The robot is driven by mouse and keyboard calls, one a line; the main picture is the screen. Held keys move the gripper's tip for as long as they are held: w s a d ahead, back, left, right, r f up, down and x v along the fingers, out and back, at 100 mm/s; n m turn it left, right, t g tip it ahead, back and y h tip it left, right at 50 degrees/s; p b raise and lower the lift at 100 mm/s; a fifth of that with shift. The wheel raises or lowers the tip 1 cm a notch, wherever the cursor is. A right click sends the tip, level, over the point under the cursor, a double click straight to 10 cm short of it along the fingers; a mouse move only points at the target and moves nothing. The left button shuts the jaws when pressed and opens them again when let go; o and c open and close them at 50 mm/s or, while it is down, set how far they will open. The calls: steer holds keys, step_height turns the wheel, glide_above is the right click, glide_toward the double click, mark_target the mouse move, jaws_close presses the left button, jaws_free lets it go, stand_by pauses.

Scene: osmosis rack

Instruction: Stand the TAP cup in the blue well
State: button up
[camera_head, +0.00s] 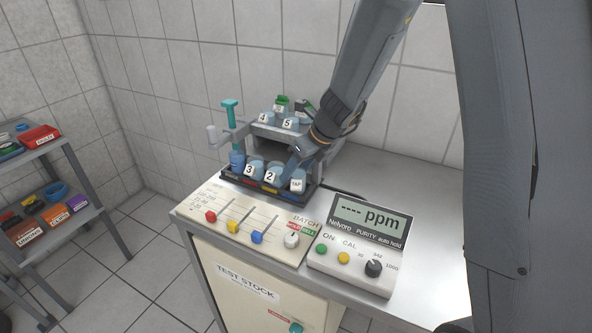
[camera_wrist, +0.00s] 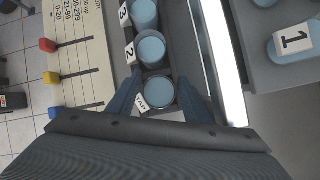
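The TAP cup (camera_head: 297,184) is a small pale-blue cup with a white label. It stands upright at the right end of the lower row of the rack. In the wrist view it (camera_wrist: 158,91) lies between the two dark fingers of my gripper (camera_wrist: 158,88), with narrow gaps on its sides. In the head view my gripper (camera_head: 303,154) reaches down from the upper right to this cup. The dark tray front (camera_head: 262,186) carries coloured marks. I cannot tell which well is blue, as cups cover the wells.
Cup 2 (camera_head: 271,176) stands close beside the TAP cup, with cup 3 (camera_head: 249,169) beyond. Cups 4 and 5 (camera_head: 288,124) stand on the upper tier. A slider panel (camera_head: 240,222) and a ppm meter (camera_head: 358,245) lie in front. The counter to the right (camera_head: 425,200) is clear.

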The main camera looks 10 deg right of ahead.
steer(key=shift+r, duration=0.25)
steer(key=v, duration=1.2)
steer(key=s+d+f+n, duration=0.1)
steer(key=s+n, duration=0.2)
steer(key=n, duration=0.2)
steer(key=s+d+f+n+g+h, duration=0.1)
steer(key=s+f+n, duration=0.1)
steer(key=s+n, duration=0.2)
steer(key=s+d+f+n+h, duration=0.1)
steer(key=s+f+n, duration=0.1)
steer(key=s+n, duration=0.2)
steer(key=shift+s+d+n+g, duration=0.25)
steer(key=shift+d+n+g, duration=0.15)
steer(key=shift+n, duration=0.6)
steer(key=s+d+n, duration=0.1)
steer(key=s+n, duration=0.1)
steer(key=n, duration=0.2)
steer(key=s+d+f+n+h, duration=0.1)
steer(key=s+n, duration=0.2)
steer(key=n, duration=0.1)
steer(key=s+d+f+n+h, duration=0.1)
steer(key=s+n, duration=0.2)
steer(key=n, duration=0.1)
steer(key=shift+s+d+f+n+g, duration=0.2)
steer(key=shift+s+n+g, duration=0.1)
steer(key=shift+g, duration=0.1)
steer(key=shift+s+d+f+n, duration=0.1)
steer(key=shift+s+n, duration=0.2)
steer(key=shift+n, duration=0.3)
